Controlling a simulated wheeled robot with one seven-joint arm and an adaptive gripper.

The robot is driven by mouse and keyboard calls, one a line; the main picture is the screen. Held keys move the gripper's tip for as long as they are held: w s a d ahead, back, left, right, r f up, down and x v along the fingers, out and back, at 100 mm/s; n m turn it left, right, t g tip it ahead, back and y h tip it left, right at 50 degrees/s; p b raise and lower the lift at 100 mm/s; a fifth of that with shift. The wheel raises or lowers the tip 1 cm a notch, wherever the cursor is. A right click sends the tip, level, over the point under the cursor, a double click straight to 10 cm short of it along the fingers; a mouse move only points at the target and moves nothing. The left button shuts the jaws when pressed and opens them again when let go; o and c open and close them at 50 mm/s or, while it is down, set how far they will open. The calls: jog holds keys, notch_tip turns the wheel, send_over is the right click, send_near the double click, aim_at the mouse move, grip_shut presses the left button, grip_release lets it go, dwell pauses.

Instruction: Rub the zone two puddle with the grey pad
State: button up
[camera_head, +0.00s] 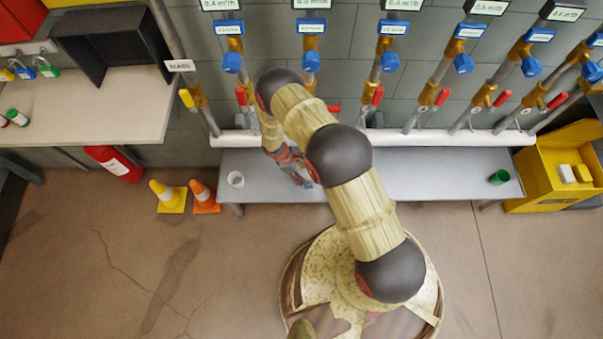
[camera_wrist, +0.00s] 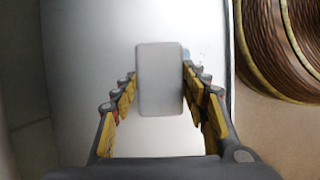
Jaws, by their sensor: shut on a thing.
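My gripper (camera_wrist: 159,76) is shut on the grey pad (camera_wrist: 158,92), a pale rounded block between its two fingers in the wrist view. The pad is over the grey metal bench (camera_wrist: 85,50); I cannot tell whether it touches the surface. A small bluish patch (camera_wrist: 187,54) shows at the pad's right edge and may be part of the puddle; the rest is hidden. In the head view my gripper (camera_head: 297,172) is low over the bench (camera_head: 410,178), left of its middle, partly behind my arm. No puddle can be made out there.
A white pipe (camera_head: 450,138) and several valve lines run behind. A yellow bin (camera_head: 535,175) is at right; cones (camera_head: 168,197) are at left.

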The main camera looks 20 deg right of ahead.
jog(key=shift+f, duration=0.75)
